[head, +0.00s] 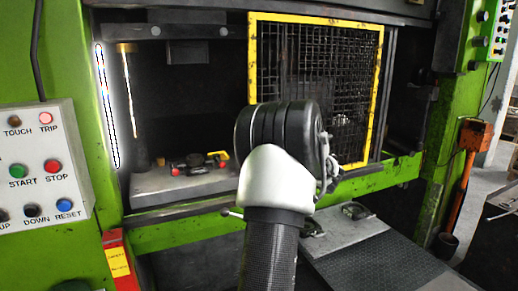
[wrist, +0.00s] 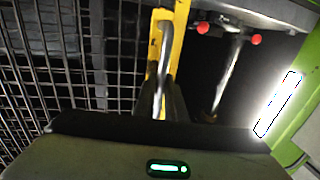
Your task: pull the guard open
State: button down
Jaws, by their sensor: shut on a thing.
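The guard is a dark wire mesh panel in a yellow frame (head: 377,95) at the right of the press opening in the head view. Its yellow frame (wrist: 180,35) and mesh (wrist: 65,60) also show close up in the wrist view. A shiny metal bar handle (wrist: 164,55) runs along the frame there. My gripper (wrist: 162,98) is shut on this handle. In the head view my arm hides the gripper, the handle and the guard's lower left corner.
The left part of the press opening is uncovered, with a grey bed (head: 170,186) carrying red and black parts. A button panel (head: 38,165) stands at left. An orange post (head: 463,185) stands at right. A dark textured plate (head: 375,255) lies in front.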

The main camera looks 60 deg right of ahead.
jog(key=shift+r, duration=0.1)
jog(key=c, duration=1.8)
grip_release()
jog(key=b+v, duration=0.2)
jog(key=v, duration=1.5)
jog(key=shift+s+a, duration=0.1)
jog(key=shift+s, duration=0.05)
